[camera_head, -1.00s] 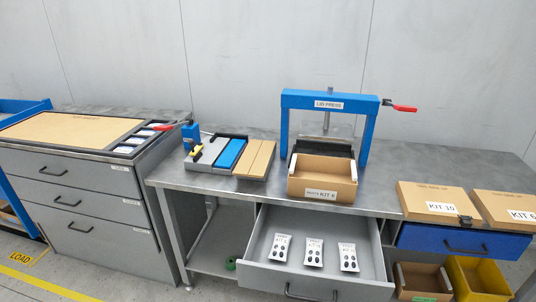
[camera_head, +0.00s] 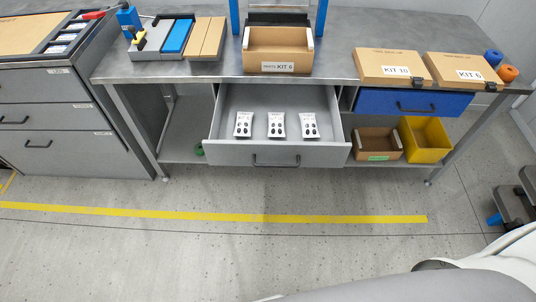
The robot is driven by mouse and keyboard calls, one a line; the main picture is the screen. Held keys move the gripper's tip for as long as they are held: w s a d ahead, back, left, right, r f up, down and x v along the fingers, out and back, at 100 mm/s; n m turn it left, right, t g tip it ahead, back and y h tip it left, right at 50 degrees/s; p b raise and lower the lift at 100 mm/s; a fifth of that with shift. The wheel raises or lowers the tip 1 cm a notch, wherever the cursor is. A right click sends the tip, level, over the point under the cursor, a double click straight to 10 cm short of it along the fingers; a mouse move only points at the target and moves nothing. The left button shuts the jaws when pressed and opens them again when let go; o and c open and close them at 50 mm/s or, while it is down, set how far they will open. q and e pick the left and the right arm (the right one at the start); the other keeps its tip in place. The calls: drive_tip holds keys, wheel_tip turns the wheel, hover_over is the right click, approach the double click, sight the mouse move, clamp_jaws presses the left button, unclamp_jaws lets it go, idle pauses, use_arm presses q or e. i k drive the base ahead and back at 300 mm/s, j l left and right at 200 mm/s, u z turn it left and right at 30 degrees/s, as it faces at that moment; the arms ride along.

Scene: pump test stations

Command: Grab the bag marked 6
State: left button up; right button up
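Three small white bags with dark spots lie in a row in the open grey drawer (camera_head: 225,153) under the bench: a left bag (camera_head: 243,125), a middle bag (camera_head: 276,125) and a right bag (camera_head: 309,126). Their printed marks are too small to read, so I cannot tell which is marked 6. The bags lie apart from each other and nothing covers them.
An open cardboard kit box (camera_head: 278,50) stands on the bench above the drawer. Two closed kit boxes, KIT 10 (camera_head: 388,68) and another (camera_head: 465,72), are at right. A yellow bin (camera_head: 428,140) is below. An unclear dark object (camera_head: 513,207) is at the right edge. The floor in front is mostly clear.

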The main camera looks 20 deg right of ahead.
sight(243, 119)
drive_tip(key=i+l+z, duration=0.25)
drive_tip(key=i, duration=0.2)
drive_tip(key=i+j+z, duration=0.1)
drive_tip(key=i+z, duration=0.2)
drive_tip(key=i, duration=0.2)
